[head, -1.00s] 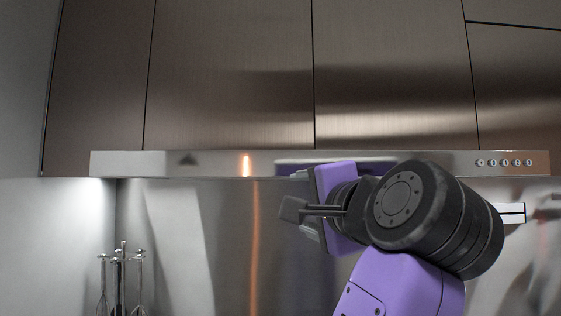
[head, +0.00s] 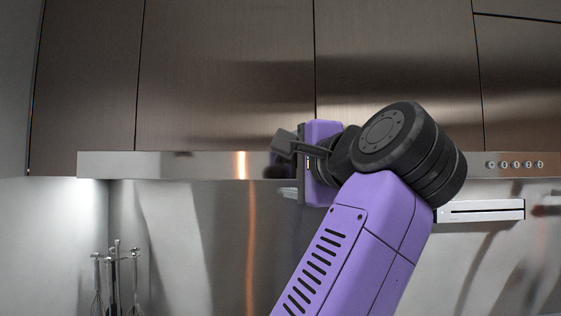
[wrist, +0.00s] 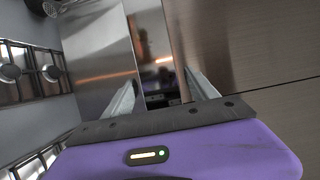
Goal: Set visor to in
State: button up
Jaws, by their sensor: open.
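The visor (head: 200,165) is the long steel front strip of the range hood below the cabinets, with several round buttons at its right end. Whether it stands out or in is hard to tell from this angle. My gripper (head: 286,180) is in front of the middle of the strip, pointing left and away, and hides part of it with my arm. In the wrist view the fingers of my gripper (wrist: 160,82) are apart, with nothing held between them. A shiny reflective strip, apparently the visor (wrist: 152,45), shows beyond and between them. Contact cannot be told.
Steel cabinets (head: 225,75) are above the hood. A white slotted box (head: 480,211) is on the steel back wall at right. Utensils (head: 118,280) hang or stand at lower left. A hob (wrist: 30,70) shows at left in the wrist view.

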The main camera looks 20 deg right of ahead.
jog(key=shift+w+a+p, duration=0.2)
jog(key=shift+w+p, duration=0.1)
jog(key=shift+w, duration=1.35)
grip_shut()
